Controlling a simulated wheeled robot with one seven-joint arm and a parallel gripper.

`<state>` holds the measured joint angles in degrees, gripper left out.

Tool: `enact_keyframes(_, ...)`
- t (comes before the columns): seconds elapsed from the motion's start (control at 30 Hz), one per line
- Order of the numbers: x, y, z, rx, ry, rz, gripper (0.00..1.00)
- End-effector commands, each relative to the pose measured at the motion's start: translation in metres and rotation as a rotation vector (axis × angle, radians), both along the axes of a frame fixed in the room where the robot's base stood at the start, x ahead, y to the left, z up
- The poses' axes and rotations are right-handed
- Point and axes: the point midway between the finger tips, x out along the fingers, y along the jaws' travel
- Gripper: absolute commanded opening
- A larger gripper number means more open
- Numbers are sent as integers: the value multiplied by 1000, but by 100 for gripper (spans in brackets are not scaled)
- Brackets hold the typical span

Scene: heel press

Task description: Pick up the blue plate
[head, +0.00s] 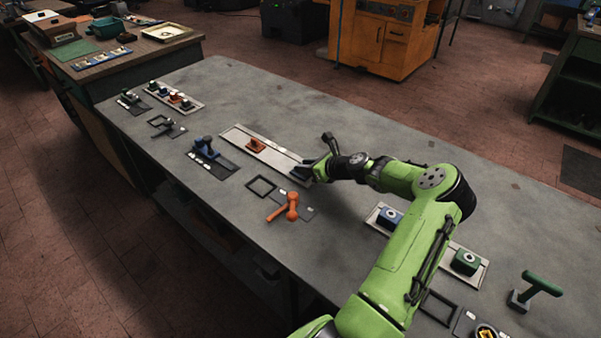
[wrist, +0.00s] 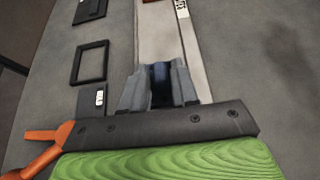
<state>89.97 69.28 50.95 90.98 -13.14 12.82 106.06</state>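A small dark blue piece, which looks like the blue plate (wrist: 161,78), lies between my gripper's two grey fingers in the wrist view. It fills most of the gap; I cannot tell whether both fingers press on it. My gripper (head: 309,168) is low at the near right end of a long pale rail (head: 276,156), which also runs ahead of the fingers in the wrist view (wrist: 195,62). In the head view the piece is mostly hidden by my gripper. An orange piece (head: 256,146) sits further along the rail.
An orange-handled tool (head: 287,208) and an empty black frame (head: 261,187) lie left of my gripper. A blue-handled tool (head: 206,148) stands further left. Blue (head: 390,217) and green (head: 466,261) blocks sit on a pale tray to the right. The bench's far side is clear.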

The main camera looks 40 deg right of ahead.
Motion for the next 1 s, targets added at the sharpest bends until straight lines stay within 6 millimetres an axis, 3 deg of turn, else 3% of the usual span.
enact_keyframes(0.03,1,1,0,1,0,2,21)
enact_keyframes(0.17,1,1,0,1,0,2,1)
enact_keyframes(0.57,1,0,6,-1,-3,2,0)
enact_keyframes(0.83,1,0,72,-5,-3,2,0)
enact_keyframes(1.0,1,1,97,-1,-2,4,0)
